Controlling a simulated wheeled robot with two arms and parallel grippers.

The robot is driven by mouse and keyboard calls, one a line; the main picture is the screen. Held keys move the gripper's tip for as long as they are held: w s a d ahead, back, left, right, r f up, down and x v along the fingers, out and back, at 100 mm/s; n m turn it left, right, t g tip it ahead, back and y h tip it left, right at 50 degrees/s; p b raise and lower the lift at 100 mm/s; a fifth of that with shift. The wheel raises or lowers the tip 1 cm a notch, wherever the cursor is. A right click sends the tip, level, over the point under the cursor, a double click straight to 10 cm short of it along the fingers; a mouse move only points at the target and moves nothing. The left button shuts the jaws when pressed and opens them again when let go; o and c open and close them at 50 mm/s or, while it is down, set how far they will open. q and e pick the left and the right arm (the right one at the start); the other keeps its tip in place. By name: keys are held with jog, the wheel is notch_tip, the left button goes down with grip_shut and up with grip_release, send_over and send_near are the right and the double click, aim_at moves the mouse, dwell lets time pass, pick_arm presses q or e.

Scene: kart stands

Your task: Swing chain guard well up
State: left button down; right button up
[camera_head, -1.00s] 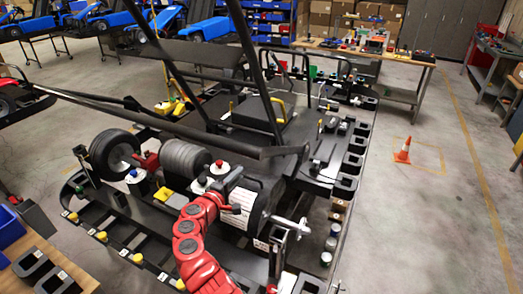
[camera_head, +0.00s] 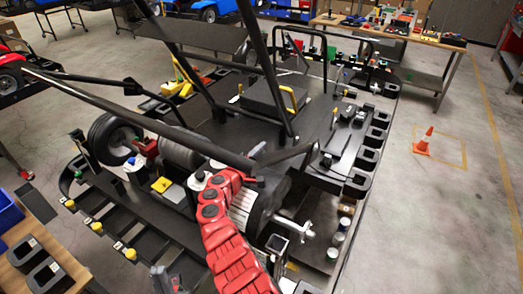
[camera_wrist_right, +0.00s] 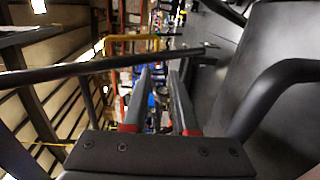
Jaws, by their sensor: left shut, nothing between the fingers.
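I cannot single out the chain guard with certainty. A black rounded housing (camera_head: 270,197) with a white label sits at the kart's rear, partly hidden by my red right arm. My right gripper (camera_wrist_right: 160,98) shows two parallel grey fingers with red bases and an empty gap between them. In the right wrist view a black bar (camera_wrist_right: 85,69) crosses near the fingertips; contact cannot be told. In the head view the right fingers are not clear. My left gripper (camera_head: 165,280) is low at the bottom left, shut and empty, apart from the kart's parts.
Long black frame tubes (camera_head: 130,118) cross above the kart. A rear wheel (camera_head: 113,140) stands at the left. Black trays (camera_head: 365,160) line the kart stand's right edge. An orange cone (camera_head: 424,142) stands on open floor at the right.

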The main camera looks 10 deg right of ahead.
jog(key=shift+d+f, duration=0.1)
jog(key=shift+d, duration=0.05)
grip_shut()
jog(key=shift+d, duration=0.1)
dwell(0.9)
grip_release()
